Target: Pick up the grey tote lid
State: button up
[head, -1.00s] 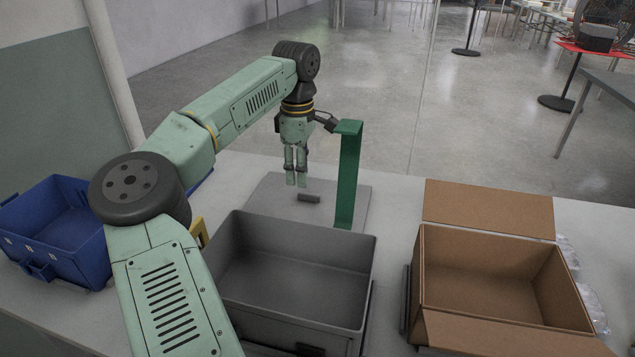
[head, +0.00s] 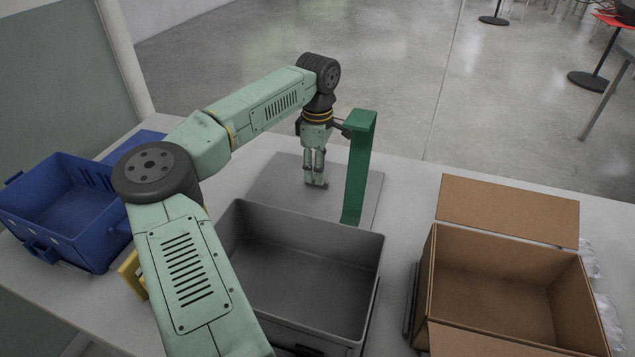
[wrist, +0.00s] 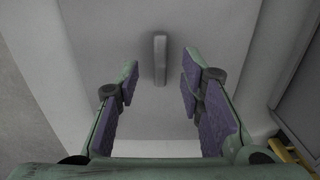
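The grey tote lid (head: 270,188) lies flat on the table behind the open grey tote (head: 381,262). In the wrist view the lid (wrist: 150,118) fills the middle, with its raised bar handle (wrist: 160,58) showing ahead of the fingertips. My gripper (head: 316,183) points down over the lid and hides the handle in the head view. In the wrist view my gripper (wrist: 158,80) is open, with purple-padded fingers apart and nothing between them. The handle lines up with the gap; I cannot tell the exact height left between them.
A tall green bracket (head: 357,170) stands at the lid's right side, close to my wrist. The grey tote is in front of the lid. A blue crate (head: 62,200) is at left, an open cardboard box (head: 510,270) at right. A yellow object (head: 131,274) sits beside my arm.

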jog(key=shift+f, duration=1.4)
jog(key=shift+c, duration=0.4)
grip_shut()
